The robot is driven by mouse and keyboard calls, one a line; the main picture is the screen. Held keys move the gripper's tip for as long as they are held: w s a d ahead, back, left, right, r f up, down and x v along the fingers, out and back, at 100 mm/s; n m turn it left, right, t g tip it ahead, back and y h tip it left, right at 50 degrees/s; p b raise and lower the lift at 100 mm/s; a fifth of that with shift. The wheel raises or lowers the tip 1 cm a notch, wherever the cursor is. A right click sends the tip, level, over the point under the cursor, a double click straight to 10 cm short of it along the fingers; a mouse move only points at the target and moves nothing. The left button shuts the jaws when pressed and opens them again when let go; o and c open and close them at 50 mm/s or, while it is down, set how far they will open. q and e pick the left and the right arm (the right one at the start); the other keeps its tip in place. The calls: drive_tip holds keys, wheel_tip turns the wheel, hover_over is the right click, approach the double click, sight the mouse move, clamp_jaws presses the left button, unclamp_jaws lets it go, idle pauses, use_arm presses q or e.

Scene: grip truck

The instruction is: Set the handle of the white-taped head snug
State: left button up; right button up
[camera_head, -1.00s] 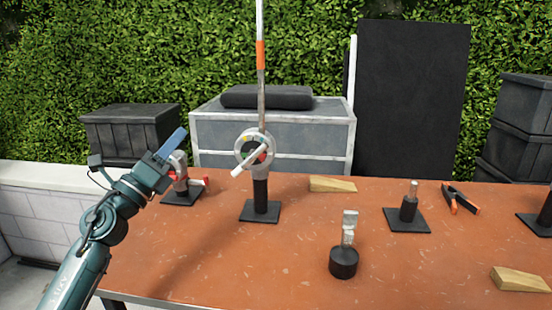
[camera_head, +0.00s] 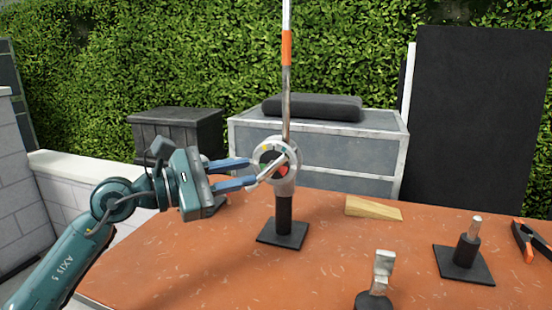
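A round grip head (camera_head: 277,161) with a pale ring and coloured marks on its dark face stands upright on a black post and square base. A pole with an orange band rises from it. Its pale handle (camera_head: 273,170) slants from the upper right to the lower left across the face. I cannot make out white tape for certain. My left gripper (camera_head: 254,171) comes in from the left with its two blue fingers apart. The fingertips are at the head's left edge, and the lower one overlaps the handle's low end; I cannot tell whether they touch. My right gripper is not in view.
A wooden wedge (camera_head: 374,208) lies right of the head. A short silver-topped stand (camera_head: 381,271) is at the front, another post (camera_head: 467,250) to the right, and orange-handled clamps (camera_head: 530,241) at the right edge. Bare orange tabletop (camera_head: 190,270) lies in front.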

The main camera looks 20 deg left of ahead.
sight(271, 167)
use_arm(q)
drive_tip(key=p+x, duration=0.1)
drive_tip(key=x, duration=0.6)
drive_tip(key=shift+w+d, duration=0.25)
drive_tip(key=shift+c, duration=0.3)
clamp_jaws()
